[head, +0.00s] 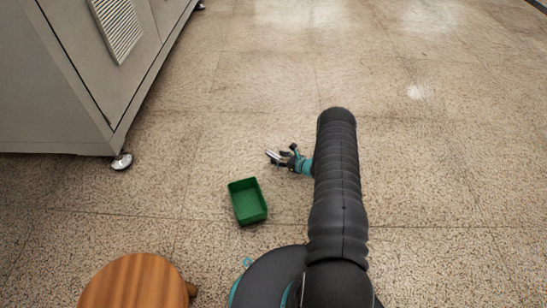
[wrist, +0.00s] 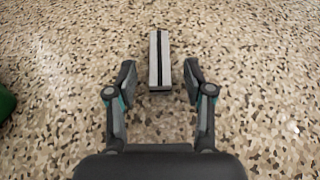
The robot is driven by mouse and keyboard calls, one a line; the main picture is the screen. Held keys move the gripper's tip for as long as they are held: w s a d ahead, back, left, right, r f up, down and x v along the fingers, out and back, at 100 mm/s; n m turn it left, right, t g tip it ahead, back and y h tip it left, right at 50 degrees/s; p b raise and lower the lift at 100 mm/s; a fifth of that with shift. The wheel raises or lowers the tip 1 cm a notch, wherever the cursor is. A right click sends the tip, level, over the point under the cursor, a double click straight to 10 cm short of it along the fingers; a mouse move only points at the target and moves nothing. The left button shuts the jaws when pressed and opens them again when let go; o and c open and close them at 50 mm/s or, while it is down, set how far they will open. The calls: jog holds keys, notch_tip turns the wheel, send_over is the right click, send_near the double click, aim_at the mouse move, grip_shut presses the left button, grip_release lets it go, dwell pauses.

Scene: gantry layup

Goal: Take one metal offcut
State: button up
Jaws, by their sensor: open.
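The metal offcut (wrist: 166,58) is a short silver bar with a dark groove along its length. It lies on the speckled floor in the wrist view, pointing away from me. My gripper (wrist: 160,76) is open, with one finger on each side of the bar's near part and a visible gap on both sides. In the head view my gripper (head: 285,157) is low over the floor, left of my dark arm. A small silver piece at its tip there looks like the offcut (head: 271,154), partly hidden by the fingers.
An open green bin (head: 262,214) sits on the floor just in front of my base and looks empty. A round wooden top (head: 135,284) is at the lower left. A grey cabinet (head: 75,100) on feet stands at the upper left. The floor beyond and to the right is clear.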

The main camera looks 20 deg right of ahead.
jog(key=shift+w+a+f, duration=0.1)
jog(key=shift+w+f, duration=0.05)
jog(key=shift+c, duration=0.2)
grip_shut()
jog(key=shift+r, duration=0.65)
jog(key=r, duration=0.1)
jog(key=d+r, duration=0.1)
jog(key=r, duration=0.1)
jog(key=shift+w+r+p, duration=0.1)
jog(key=shift+r+p, duration=0.2)
jog(key=shift+p, duration=0.05)
jog(key=w+d+r, duration=0.1)
jog(key=d+r, duration=0.5)
jog(key=d, duration=0.4)
jog(key=shift+w+d, duration=0.15)
jog(key=shift+d, duration=0.15)
